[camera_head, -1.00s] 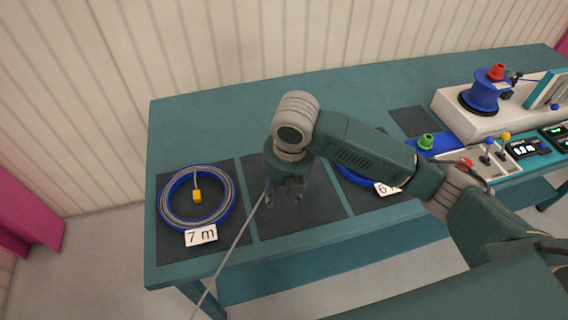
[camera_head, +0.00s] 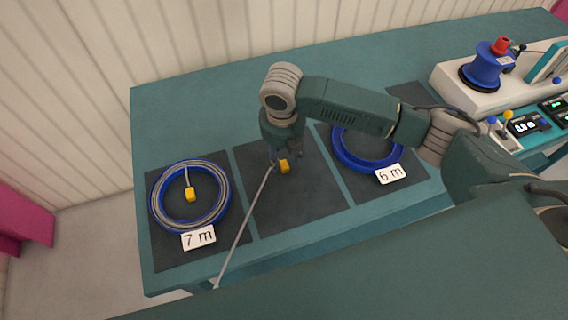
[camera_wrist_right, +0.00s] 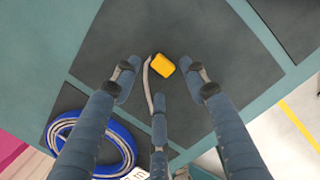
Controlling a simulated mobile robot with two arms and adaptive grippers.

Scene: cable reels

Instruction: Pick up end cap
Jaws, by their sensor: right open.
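A yellow end cap (camera_head: 285,166) sits at the end of a grey cable (camera_head: 245,223) over the middle dark mat (camera_head: 310,190). The cable runs towards the table's front edge. In the right wrist view the end cap (camera_wrist_right: 162,66) appears between and beyond the spread fingers, with the cable (camera_wrist_right: 148,88) curving away from it. My right gripper (camera_head: 285,158) points down over the mat, open and empty; its fingers also show in the wrist view (camera_wrist_right: 161,88). I cannot tell the exact gap between fingertips and cap. My left gripper is not in view.
A blue-edged cable coil (camera_head: 158,207) with a yellow end and a "7 m" card (camera_head: 198,237) lies left. A blue ring (camera_head: 365,163) with a "6 m" card (camera_head: 391,174) lies right. A blue reel (camera_head: 487,70) stands on a white block (camera_head: 450,86) at the back right.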

